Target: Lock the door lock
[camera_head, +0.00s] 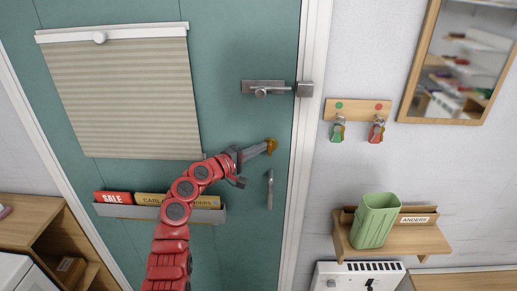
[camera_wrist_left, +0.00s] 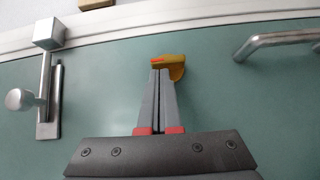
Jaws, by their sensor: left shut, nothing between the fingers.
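A brass-yellow turn knob (camera_head: 271,146) sits on the teal door (camera_head: 240,50) near its right edge; it also shows in the wrist view (camera_wrist_left: 175,62). My left gripper (camera_head: 265,148) is shut and empty, with its tips right at the knob; I cannot tell whether they touch it. The fingers also show in the wrist view (camera_wrist_left: 160,72), partly covering the knob. Above the knob, a metal slide bolt (camera_head: 263,88) is on the door, its bar reaching towards a square catch (camera_head: 305,89) on the frame. The bolt shows at the left in the wrist view (camera_wrist_left: 47,100). My right gripper is out of view.
A metal pull handle (camera_head: 270,190) is below the knob; it also shows in the wrist view (camera_wrist_left: 280,40). A grey letter tray (camera_head: 160,213) hangs on the door, near my left arm. Right of the frame are a key rack (camera_head: 358,108) and a green bin (camera_head: 374,222) on a shelf.

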